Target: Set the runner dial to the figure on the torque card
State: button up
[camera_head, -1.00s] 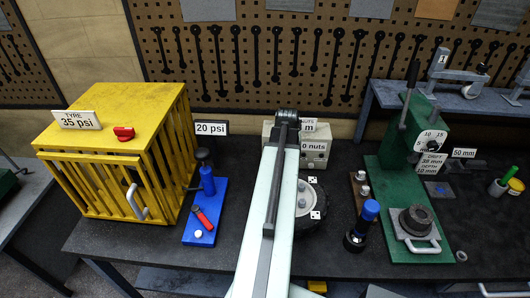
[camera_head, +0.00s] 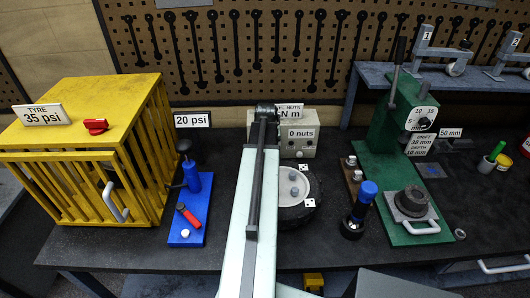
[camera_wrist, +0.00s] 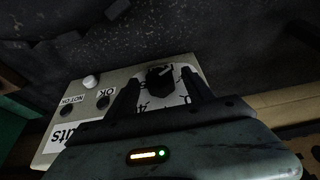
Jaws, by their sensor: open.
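The grey runner box (camera_head: 297,148) stands at the back of the bench, with a "0 nuts" display on its front. The torque card (camera_head: 289,112) on top reads "...EL NUTS" and "...N m"; my arm hides its figure. The wrist view shows the box upside down, with a black dial knob (camera_wrist: 160,78) on a white scale plate, where a 4 shows. My gripper (camera_wrist: 162,84) is open, with one dark finger on each side of the knob. I cannot tell whether the fingers touch it. In the head view my gripper (camera_head: 265,108) is at the box, seen from behind.
A wheel (camera_head: 297,190) lies in front of the box. A yellow cage (camera_head: 85,140) and a blue jack (camera_head: 187,210) stand left. A blue-topped tool (camera_head: 360,210) and a green press (camera_head: 385,150) stand right. White OK and NOT OK labels flank a pale button (camera_wrist: 90,82).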

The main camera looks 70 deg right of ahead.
jog(key=shift+r, duration=0.1)
grip_shut()
